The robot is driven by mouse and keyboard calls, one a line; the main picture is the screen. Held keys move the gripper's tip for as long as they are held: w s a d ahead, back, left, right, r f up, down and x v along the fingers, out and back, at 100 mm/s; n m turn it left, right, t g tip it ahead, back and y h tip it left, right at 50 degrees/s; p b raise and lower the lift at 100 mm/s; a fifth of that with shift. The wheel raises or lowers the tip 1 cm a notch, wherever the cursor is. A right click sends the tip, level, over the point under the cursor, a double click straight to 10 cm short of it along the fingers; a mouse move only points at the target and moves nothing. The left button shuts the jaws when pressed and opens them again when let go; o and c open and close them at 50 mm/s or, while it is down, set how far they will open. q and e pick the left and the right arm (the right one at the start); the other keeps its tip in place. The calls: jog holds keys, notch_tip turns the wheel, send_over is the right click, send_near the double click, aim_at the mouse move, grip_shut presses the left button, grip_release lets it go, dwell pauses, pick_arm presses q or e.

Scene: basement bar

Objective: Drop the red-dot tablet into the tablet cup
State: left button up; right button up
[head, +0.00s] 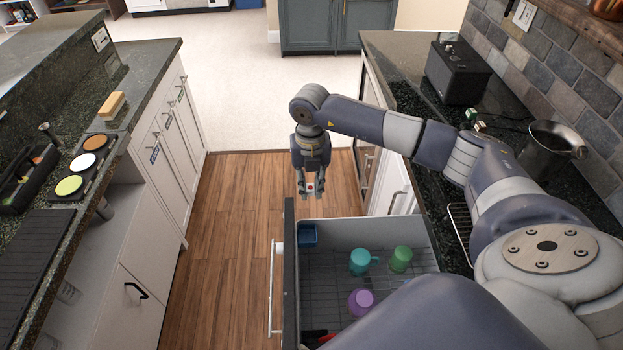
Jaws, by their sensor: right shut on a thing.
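My right gripper (311,193) hangs pointing down over the wood floor in the picture, just beyond the far end of the open drawer. It is shut on the small, pale red-dot tablet (310,188); the red spot shows between its fingers. A small blue open container (307,236), which looks like the tablet cup, sits in the drawer's far left corner. The gripper appears above and beyond it, apart from it. My left gripper is not in view.
The open drawer (345,233) has a wire rack with a teal mug (359,262), a green cup (401,259) and a purple mug (361,302). The drawer's front panel (289,270) stands on the left. A black box (457,70) and a metal pot (550,145) stand on the right counter.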

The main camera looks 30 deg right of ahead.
aim_at(311, 189)
jog(key=shift+d+f+m, duration=0.2)
jog(key=shift+m, duration=0.2)
notch_tip(311, 189, down, 6)
jog(key=b, duration=0.4)
jog(key=shift+r, duration=0.15)
jog(key=o, duration=0.9)
jog(key=shift+r, duration=0.1)
notch_tip(311, 189, up, 12)
jog(key=shift+f, duration=0.1)
